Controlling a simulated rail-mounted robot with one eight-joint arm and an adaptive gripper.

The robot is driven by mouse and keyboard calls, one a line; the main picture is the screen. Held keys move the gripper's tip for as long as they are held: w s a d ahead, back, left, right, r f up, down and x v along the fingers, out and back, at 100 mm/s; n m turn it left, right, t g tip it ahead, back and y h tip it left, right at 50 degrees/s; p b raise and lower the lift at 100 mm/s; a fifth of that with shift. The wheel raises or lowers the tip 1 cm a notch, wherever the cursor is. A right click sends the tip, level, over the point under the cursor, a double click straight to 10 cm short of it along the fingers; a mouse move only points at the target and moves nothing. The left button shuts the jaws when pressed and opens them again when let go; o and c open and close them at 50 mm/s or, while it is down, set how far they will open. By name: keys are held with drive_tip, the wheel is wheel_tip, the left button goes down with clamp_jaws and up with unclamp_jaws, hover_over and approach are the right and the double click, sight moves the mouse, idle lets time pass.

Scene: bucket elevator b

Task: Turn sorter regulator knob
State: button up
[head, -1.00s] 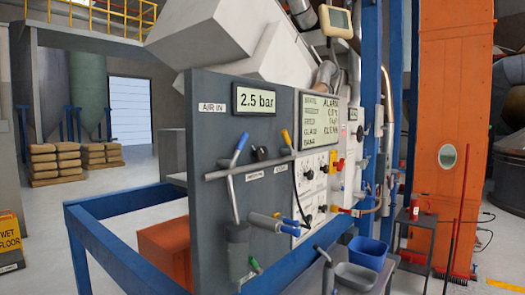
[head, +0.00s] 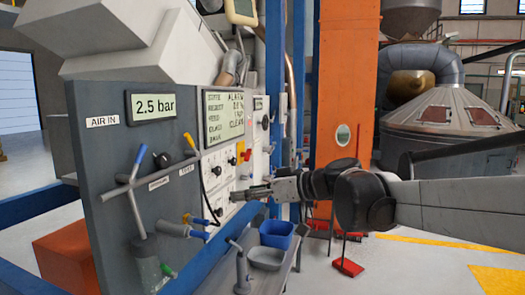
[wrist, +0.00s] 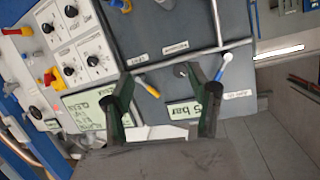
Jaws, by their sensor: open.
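A dark grey panel (head: 105,200) carries an AIR IN label and a display (head: 155,106) reading 2.5 bar. A black round knob (head: 162,160) sits on it between a blue lever (head: 140,154) and a yellow lever (head: 190,141). White panels to its right carry several small black knobs (head: 217,170); they show in the wrist view too (wrist: 93,60). I cannot tell by label which is the sorter regulator knob. My gripper (head: 240,194) is in front of the white panels. In the wrist view its fingers (wrist: 163,95) are apart, with nothing between them.
A blue frame rail (head: 235,222) runs along the panel's front. A blue bin (head: 277,233) and a grey bowl (head: 266,258) stand below my gripper. An orange column (head: 345,90) stands behind my arm. The floor at right is open, with yellow markings.

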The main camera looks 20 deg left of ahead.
sight(167, 162)
drive_tip(key=a+r+n+y+p, duration=0.1)
drive_tip(key=a, duration=0.8)
drive_tip(key=a+r+n+g+y+p, duration=0.1)
drive_tip(key=a+r+p, duration=0.1)
drive_tip(key=a, duration=0.7)
drive_tip(key=w+a+r+n+g+y+p, duration=0.1)
drive_tip(key=a+r, duration=0.1)
drive_tip(key=a, duration=0.6)
drive_tip(key=shift+a+n+y+p, duration=0.3)
drive_tip(key=shift+a+n, duration=0.1)
drive_tip(key=shift+g, duration=0.4)
drive_tip(key=c, duration=1.2)
